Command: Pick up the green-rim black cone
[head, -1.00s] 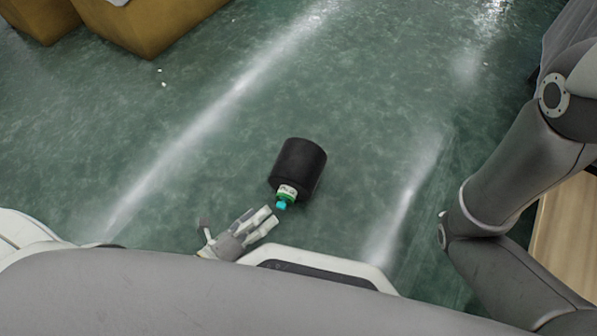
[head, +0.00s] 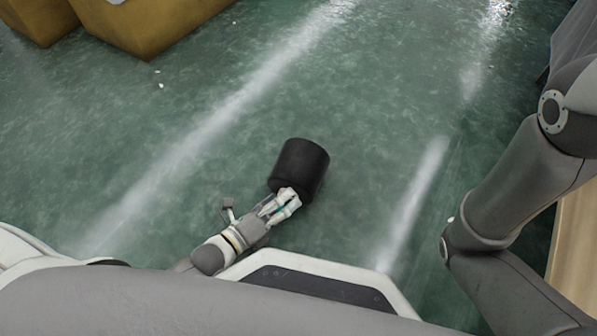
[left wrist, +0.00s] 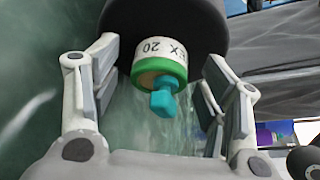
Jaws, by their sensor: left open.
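The black cone (head: 300,168) lies on its side on the green floor, its narrow end towards me. In the left wrist view its green rim (left wrist: 160,73) shows, with a white label band lettered "EX 20" and a teal tip. My left gripper (head: 283,203) is open at the narrow end, covering most of it in the head view. In the left wrist view the narrow end sits between the two spread fingers, with a gap on each side. My right gripper is not in view.
Yellow-brown blocks (head: 150,25) stand at the upper left. A pale wooden surface (head: 577,240) is at the right edge, beside my right arm. The wet-looking green floor (head: 200,150) around the cone is clear.

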